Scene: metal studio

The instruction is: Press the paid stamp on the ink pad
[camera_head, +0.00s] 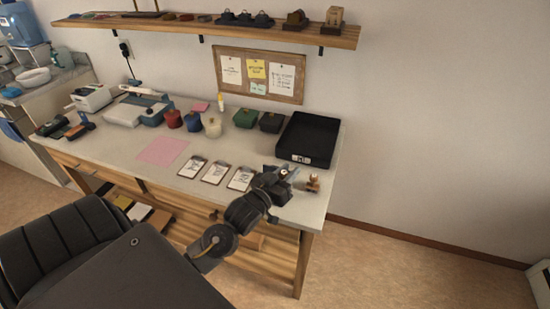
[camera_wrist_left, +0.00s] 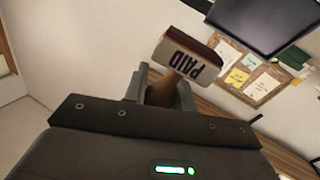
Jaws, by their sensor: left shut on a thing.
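The paid stamp (camera_wrist_left: 183,60) shows in the left wrist view, with "PAID" written upside down on its pale side. My left gripper (camera_wrist_left: 163,88) is shut on its wooden handle. In the head view this gripper (camera_head: 284,178) is over the front right of the table, and the held stamp is mostly hidden by it. A green case (camera_head: 245,118) and a black case (camera_head: 271,122) stand at the back of the table. They look like ink pads, but I cannot tell which one the task means. My right gripper is not in view.
A black tray (camera_head: 310,138) lies at the table's right end. Another wooden stamp (camera_head: 313,183) stands just right of my gripper. Several printed cards (camera_head: 215,173) lie along the front, with a pink sheet (camera_head: 163,151) to their left. Red (camera_head: 173,119) and blue (camera_head: 193,121) items stand farther back.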

